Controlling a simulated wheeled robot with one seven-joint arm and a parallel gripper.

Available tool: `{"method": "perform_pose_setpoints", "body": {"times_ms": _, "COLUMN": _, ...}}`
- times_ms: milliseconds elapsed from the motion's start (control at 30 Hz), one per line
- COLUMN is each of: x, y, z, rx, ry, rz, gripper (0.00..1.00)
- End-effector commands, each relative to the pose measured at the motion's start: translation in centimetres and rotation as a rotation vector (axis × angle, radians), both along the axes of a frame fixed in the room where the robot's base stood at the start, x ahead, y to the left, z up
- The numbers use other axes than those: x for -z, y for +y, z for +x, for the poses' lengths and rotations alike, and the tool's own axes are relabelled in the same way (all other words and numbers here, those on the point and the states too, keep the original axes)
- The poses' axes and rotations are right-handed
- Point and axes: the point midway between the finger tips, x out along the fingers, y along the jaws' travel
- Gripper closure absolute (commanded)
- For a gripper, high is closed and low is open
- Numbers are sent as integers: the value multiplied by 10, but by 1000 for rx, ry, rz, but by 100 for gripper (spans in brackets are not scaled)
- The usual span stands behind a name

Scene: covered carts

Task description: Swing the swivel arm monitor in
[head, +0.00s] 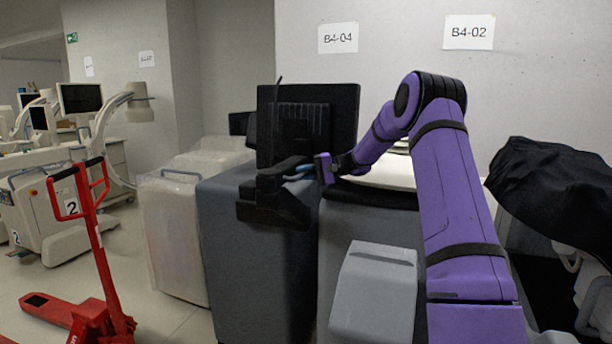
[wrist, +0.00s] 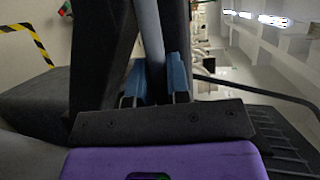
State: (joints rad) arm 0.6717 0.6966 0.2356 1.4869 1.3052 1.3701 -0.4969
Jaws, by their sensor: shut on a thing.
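The swivel arm monitor (head: 335,110) is a black screen seen from behind, on the dark grey cart (head: 255,255) in the middle of the head view. A dark bracket (head: 272,205) sits below it at the cart's top edge. My gripper (head: 305,170) reaches in from the right at the monitor's lower edge. In the wrist view, the blue fingertips (wrist: 158,82) are shut on a grey bar (wrist: 150,35) that runs between them. The bar seems to belong to the monitor's arm or handle; its far end is hidden.
A red pallet jack (head: 85,225) stands at the left. A plastic-covered cart (head: 180,235) is left of the grey cart. A light grey box (head: 375,290) is in front. A black-covered item (head: 555,190) stands at the right. Some floor at the left is clear.

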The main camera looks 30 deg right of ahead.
Motion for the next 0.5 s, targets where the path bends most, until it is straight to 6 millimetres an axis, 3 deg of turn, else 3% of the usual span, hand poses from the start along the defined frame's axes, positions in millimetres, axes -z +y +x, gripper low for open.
{"method": "perform_pose_setpoints", "body": {"times_ms": 267, "x": 0, "y": -1, "z": 0, "rx": 0, "ry": 0, "rz": -1, "gripper": 100}}
{"method": "perform_pose_setpoints", "body": {"times_ms": 300, "x": 0, "y": -1, "z": 0, "rx": 0, "ry": 0, "rz": -1, "gripper": 74}}
{"method": "perform_pose_setpoints", "body": {"times_ms": 367, "x": 0, "y": -1, "z": 0, "rx": 0, "ry": 0, "rz": -1, "gripper": 60}}
{"method": "perform_pose_setpoints", "body": {"times_ms": 500, "x": 0, "y": 0, "z": 0, "rx": -1, "ry": 1, "rz": 0, "gripper": 59}}
